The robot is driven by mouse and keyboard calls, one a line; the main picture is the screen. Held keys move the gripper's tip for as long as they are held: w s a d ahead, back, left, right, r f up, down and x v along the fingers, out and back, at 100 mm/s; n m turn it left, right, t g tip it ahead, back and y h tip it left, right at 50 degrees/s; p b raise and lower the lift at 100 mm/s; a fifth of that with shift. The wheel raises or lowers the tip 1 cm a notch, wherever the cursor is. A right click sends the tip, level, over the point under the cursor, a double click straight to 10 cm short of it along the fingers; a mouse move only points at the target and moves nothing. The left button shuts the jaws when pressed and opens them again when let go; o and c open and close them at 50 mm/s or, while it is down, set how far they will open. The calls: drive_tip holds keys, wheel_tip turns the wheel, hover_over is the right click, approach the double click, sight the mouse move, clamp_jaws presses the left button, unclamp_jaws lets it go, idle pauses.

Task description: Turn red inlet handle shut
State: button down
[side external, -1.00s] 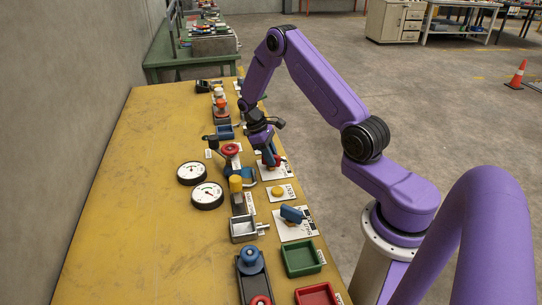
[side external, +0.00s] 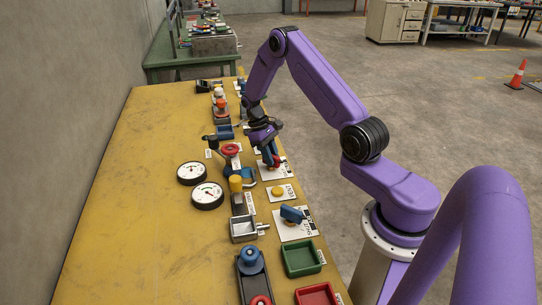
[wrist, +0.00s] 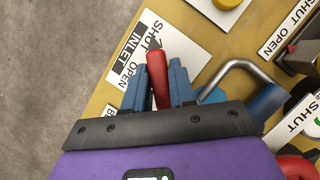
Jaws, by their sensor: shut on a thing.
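The red inlet handle (wrist: 157,75) sits between the two blue fingers of my gripper (wrist: 156,88) in the wrist view. The gripper is shut on it. The handle's dark tip points up the picture, beside the white plate (wrist: 185,40) lettering, nearer the word SHUT than OPEN. In the side external view my gripper (side external: 271,158) is low over the inlet plate (side external: 280,171), and the fingers mostly hide the handle. The handle's pivot is hidden by the gripper in the wrist view.
A bent metal tube (wrist: 232,68) stands close to the right finger. A yellow button (side external: 278,191) and a blue handle (side external: 292,214) are on plates nearer the camera. Two gauges (side external: 207,195) and a red wheel (side external: 231,149) lie to the left.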

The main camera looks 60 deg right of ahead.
drive_tip(key=c, duration=1)
unclamp_jaws()
drive_tip(key=v, duration=1.7)
drive_tip(key=shift+d+r, duration=0.1)
drive_tip(key=shift+r, duration=0.15)
